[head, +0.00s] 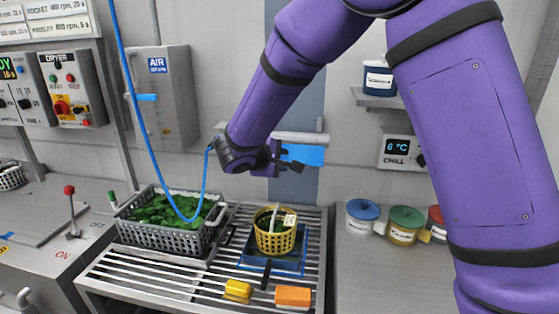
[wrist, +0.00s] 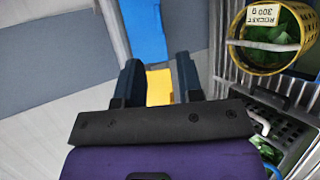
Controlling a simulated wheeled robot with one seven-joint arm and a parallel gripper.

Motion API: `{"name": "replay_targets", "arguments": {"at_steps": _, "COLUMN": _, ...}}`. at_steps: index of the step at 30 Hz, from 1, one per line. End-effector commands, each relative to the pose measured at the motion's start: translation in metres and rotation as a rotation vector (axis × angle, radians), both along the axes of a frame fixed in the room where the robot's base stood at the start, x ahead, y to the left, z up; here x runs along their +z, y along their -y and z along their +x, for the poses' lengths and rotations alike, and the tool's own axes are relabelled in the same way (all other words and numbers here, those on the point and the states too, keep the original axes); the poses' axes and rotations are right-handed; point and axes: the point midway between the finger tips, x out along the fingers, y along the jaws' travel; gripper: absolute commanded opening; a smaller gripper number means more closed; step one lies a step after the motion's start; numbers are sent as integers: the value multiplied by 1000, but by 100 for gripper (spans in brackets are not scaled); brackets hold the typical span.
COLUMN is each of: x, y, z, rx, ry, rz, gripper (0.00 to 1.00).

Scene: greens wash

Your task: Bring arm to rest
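My arm, in purple covers, is bent across the head view. My gripper (head: 296,167) is raised in front of the back wall, above the rack and away from the baskets. In the wrist view its two dark fingers (wrist: 159,82) stand apart. A yellow patch shows in the gap between them; I cannot tell what it belongs to. The head view shows nothing held. A yellow basket (head: 275,240) with greens stands on a blue plate on the slatted rack. Its label in the wrist view (wrist: 240,58) reads "ROCKET 300 g".
A grey crate (head: 160,236) of greens stands left of the yellow basket. A blue hose (head: 143,120) hangs in a loop near my wrist. Yellow and orange blocks (head: 293,296) lie at the rack's front.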

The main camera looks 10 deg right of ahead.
Motion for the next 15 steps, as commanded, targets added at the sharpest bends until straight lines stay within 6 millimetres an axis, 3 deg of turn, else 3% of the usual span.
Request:
{"name": "replay_targets", "arguments": {"at_steps": 4, "x": 9, "y": 11, "z": -6, "rx": -28, "ry": -2, "rz": 20, "gripper": 34}}
{"name": "replay_targets", "arguments": {"at_steps": 7, "x": 26, "y": 31, "z": -19, "rx": -84, "ry": -11, "rz": 63, "gripper": 34}}
{"name": "replay_targets", "arguments": {"at_steps": 15, "x": 78, "y": 100, "z": -88, "rx": -287, "ry": -48, "rz": 267, "gripper": 34}}
